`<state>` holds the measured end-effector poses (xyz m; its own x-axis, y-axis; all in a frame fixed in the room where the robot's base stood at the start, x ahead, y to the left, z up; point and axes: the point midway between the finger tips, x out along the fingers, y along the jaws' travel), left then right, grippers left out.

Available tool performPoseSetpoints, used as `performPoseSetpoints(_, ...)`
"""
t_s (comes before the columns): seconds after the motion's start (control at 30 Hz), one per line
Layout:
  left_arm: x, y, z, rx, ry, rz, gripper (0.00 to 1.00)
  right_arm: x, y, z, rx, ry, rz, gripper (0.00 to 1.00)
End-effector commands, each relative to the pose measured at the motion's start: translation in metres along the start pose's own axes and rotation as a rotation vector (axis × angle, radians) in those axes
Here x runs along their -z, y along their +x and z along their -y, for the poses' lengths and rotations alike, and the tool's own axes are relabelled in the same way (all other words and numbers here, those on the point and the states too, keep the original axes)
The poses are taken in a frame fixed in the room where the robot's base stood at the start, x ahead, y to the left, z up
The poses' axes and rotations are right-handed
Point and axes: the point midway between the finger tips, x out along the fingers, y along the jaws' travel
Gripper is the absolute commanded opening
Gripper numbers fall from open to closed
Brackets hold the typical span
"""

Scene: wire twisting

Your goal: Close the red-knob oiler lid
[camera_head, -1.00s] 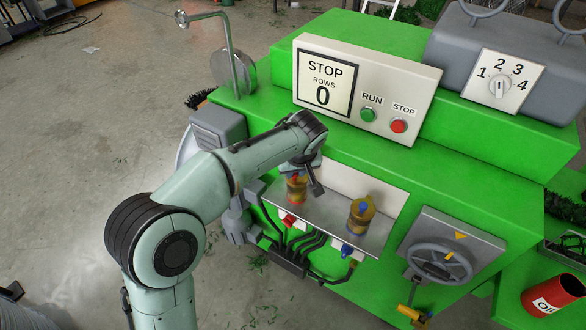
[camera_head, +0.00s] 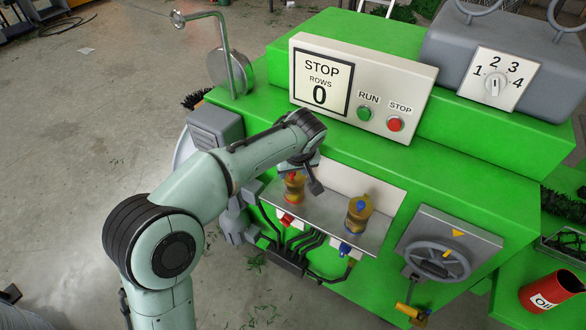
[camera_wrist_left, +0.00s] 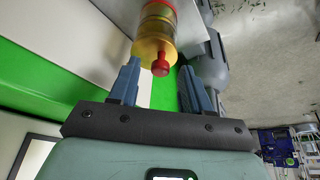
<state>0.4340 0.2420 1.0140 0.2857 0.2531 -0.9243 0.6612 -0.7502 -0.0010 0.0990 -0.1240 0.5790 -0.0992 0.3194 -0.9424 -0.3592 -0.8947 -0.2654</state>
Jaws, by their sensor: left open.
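The red-knob oiler (camera_head: 294,188) is an amber cup with red trim on the left of the grey shelf. Its upper part is partly hidden by my wrist in the head view. In the left wrist view its yellow top and red knob (camera_wrist_left: 160,66) show at the top centre. I cannot tell whether its lid is fully shut. My left gripper (camera_wrist_left: 160,88) is open and empty, with its blue fingers apart on either side of the knob's line. In the head view my left gripper (camera_head: 314,182) is just above and beside this oiler. My right gripper is not in view.
A blue-knob oiler (camera_head: 358,215) stands on the right of the grey shelf (camera_head: 325,213). Black hoses (camera_head: 290,250) run below. A panel with a handwheel (camera_head: 445,258) is to the right. The control panel (camera_head: 362,80) is above and behind.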

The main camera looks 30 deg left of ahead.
Motion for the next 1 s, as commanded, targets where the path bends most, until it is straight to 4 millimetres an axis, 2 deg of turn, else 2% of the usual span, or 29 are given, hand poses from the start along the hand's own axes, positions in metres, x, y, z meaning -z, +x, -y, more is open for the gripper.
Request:
performPoseSetpoints(0.17, 0.001, -0.029, -0.001, -0.006, 0.0, -0.003, 0.48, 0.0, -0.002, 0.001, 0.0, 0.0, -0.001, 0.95)
performPoseSetpoints(0.4, 0.001, -0.085, -0.001, -0.006, -0.001, -0.003, 0.48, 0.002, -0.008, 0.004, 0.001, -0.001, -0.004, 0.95)
performPoseSetpoints(0.6, 0.0, -0.118, -0.001, -0.003, 0.0, -0.001, 0.48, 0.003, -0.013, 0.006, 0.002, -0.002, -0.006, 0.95)
performPoseSetpoints(0.8, 0.0, -0.13, 0.0, -0.001, 0.0, 0.0, 0.48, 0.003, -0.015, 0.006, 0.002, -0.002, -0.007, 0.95)
performPoseSetpoints(1.0, -0.001, -0.131, 0.0, 0.0, 0.0, 0.001, 0.48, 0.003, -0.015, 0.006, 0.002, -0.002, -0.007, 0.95)
